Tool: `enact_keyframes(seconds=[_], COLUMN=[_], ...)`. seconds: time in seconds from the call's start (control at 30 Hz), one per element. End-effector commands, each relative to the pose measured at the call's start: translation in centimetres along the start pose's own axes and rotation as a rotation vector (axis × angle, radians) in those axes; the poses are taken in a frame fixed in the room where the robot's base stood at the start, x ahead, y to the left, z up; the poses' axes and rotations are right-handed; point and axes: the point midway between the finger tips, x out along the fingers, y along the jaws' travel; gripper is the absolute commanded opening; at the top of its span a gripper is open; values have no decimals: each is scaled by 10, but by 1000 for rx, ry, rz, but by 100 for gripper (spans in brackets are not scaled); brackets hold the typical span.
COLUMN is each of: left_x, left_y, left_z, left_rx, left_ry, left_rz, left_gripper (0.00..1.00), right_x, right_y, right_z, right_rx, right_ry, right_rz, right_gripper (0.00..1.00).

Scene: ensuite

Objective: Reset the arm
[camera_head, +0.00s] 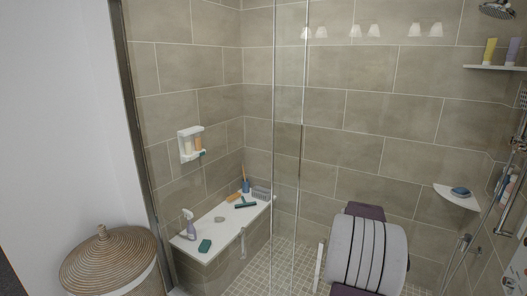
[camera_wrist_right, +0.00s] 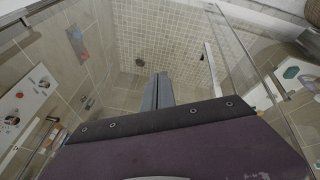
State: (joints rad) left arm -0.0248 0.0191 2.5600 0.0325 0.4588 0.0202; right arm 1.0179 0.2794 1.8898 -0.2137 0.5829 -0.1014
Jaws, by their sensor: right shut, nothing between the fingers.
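My right gripper (camera_wrist_right: 158,92) shows in the right wrist view. Its two grey fingers are together with nothing between them, over the tiled shower area and apart from the things around it. The dark and purple body behind the fingers fills the bottom of that view. In the head view, a grey striped rounded part with purple pieces (camera_head: 366,252) at the lower right looks like part of my own arm; no fingers show there. My left gripper is in neither view.
Clear glass panels (camera_head: 289,130) enclose the shower. A white-topped bench (camera_head: 222,222) holds a spray bottle (camera_head: 189,222) and several small items. A woven basket (camera_head: 105,262) stands at the left, outside the glass. A corner shelf (camera_head: 457,197) and metal pipes are at the right.

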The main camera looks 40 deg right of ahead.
Motion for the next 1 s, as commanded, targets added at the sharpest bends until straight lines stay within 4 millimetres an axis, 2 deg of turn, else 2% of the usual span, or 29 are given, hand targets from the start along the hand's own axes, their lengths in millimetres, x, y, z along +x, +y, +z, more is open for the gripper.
enact_keyframes(seconds=[0.03,0.13,0.2,0.27,0.3,0.33,0.43,0.5,0.57,0.67,1.0], left_x=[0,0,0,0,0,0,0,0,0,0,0], left_y=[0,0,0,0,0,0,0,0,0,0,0], left_z=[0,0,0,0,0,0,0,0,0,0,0], left_rx=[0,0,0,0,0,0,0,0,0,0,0], left_ry=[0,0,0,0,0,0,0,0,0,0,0], left_rz=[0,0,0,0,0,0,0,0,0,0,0], left_gripper=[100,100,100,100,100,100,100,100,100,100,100], right_x=[-5,-17,-29,-40,-48,-53,-67,-73,-75,-77,-77], right_y=[-50,-139,-194,-234,-254,-267,-291,-298,-299,-300,-300], right_z=[6,36,69,105,130,148,204,232,246,254,254], right_rx=[-72,-206,-306,-395,-452,-492,-606,-661,-690,-707,-705], right_ry=[-4,-23,-44,-67,-84,-95,-134,-151,-161,-168,-168], right_rz=[-56,-158,-225,-275,-304,-323,-366,-383,-390,-394,-393], right_gripper=[0,0,0,0,0,0,0,0,0,0,0])
